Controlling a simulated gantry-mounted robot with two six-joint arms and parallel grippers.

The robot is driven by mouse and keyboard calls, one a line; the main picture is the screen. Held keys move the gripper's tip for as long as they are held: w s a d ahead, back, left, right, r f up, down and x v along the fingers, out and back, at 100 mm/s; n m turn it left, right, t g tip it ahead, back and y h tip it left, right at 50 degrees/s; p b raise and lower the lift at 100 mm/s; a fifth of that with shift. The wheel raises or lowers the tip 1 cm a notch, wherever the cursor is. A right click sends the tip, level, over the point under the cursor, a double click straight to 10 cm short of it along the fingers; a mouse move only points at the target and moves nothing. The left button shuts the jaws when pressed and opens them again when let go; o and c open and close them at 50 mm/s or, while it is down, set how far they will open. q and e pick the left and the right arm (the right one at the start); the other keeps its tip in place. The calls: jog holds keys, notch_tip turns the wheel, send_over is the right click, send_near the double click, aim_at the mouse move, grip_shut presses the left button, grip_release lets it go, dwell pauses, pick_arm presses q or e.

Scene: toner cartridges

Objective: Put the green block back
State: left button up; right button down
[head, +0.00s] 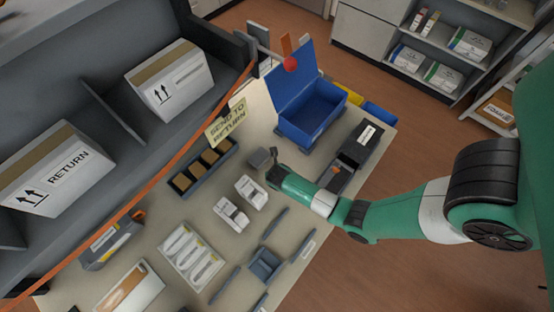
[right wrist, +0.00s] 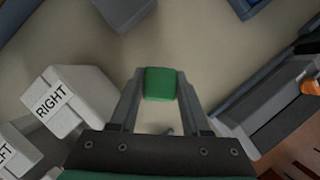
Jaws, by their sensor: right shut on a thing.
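The green block (right wrist: 160,84) sits between the two fingertips of my right gripper (right wrist: 158,92) in the right wrist view, and the gripper is shut on it. In the head view my right gripper (head: 273,172) is over the middle of the table, just right of a grey block (head: 260,158); the green block cannot be told apart from my green arm there. The grey block also shows at the top of the right wrist view (right wrist: 125,8). My left gripper is not in view.
White cartridges, one marked RIGHT (right wrist: 68,100), stand beside my gripper; they show in the head view (head: 251,191). A compartment tray (head: 222,153), an open blue bin (head: 310,125), a dark machine (head: 362,143) and a small grey tray (head: 266,263) surround them. Table (head: 285,205) is bare between.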

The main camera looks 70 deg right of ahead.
jog(key=shift+w+d+f, duration=0.15)
jog(key=shift+d+f, duration=0.35)
jog(key=shift+f, duration=0.2)
notch_tip(320, 180, down, 3)
jog(key=shift+d+r+b, duration=0.1)
jog(key=shift+d+b, duration=0.05)
jog(key=shift+b, duration=0.65)
jog(key=shift+f, duration=0.2)
jog(key=shift+f, duration=0.2)
jog(key=shift+c, duration=1.8)
grip_release()
jog(key=shift+r, duration=0.2)
